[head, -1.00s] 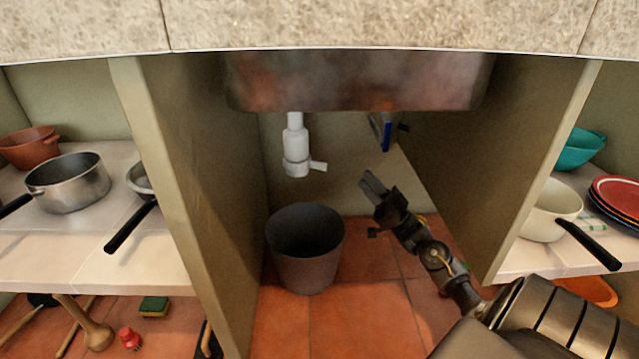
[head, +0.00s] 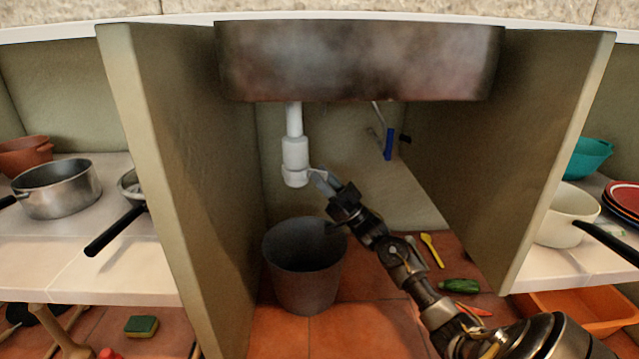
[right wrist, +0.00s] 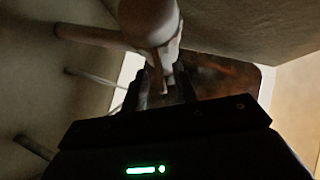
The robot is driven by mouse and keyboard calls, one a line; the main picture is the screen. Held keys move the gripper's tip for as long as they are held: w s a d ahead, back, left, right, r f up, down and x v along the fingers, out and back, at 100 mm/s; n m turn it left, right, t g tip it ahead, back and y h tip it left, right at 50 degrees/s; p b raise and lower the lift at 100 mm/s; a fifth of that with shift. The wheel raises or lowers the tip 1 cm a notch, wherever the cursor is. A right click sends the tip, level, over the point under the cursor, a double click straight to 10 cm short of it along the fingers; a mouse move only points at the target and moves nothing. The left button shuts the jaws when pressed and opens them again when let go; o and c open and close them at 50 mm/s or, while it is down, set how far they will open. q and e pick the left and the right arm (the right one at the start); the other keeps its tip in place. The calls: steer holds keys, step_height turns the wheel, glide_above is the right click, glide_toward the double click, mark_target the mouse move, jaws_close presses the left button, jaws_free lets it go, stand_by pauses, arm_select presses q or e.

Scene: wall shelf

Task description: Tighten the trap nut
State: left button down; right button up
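The white trap (head: 295,150) hangs from the sink's underside. The trap nut (head: 296,175) is the white ring at its lower end, with a small wing sticking out to the right. My right gripper (head: 318,180) is at this wing, its fingertips partly covering it in the head view. In the right wrist view, the pale trap (right wrist: 150,22) is straight ahead. The wing (right wrist: 158,78) reaches down between the two dark fingers of my right gripper (right wrist: 158,84), which stand apart with a gap around it. My left gripper is not in view.
A grey bucket (head: 305,268) stands on the floor below the trap. The sink basin (head: 358,62) is just above. Cabinet walls stand left (head: 180,170) and right (head: 510,140). A blue-handled valve (head: 388,145) is on the back wall. A cucumber (head: 460,286) lies on the floor.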

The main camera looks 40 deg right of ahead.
steer(key=shift+w+a+r, duration=0.25)
steer(key=shift+w+r, duration=0.2)
steer(key=shift+r, duration=0.05)
steer(key=shift+c, duration=0.4)
jaws_close()
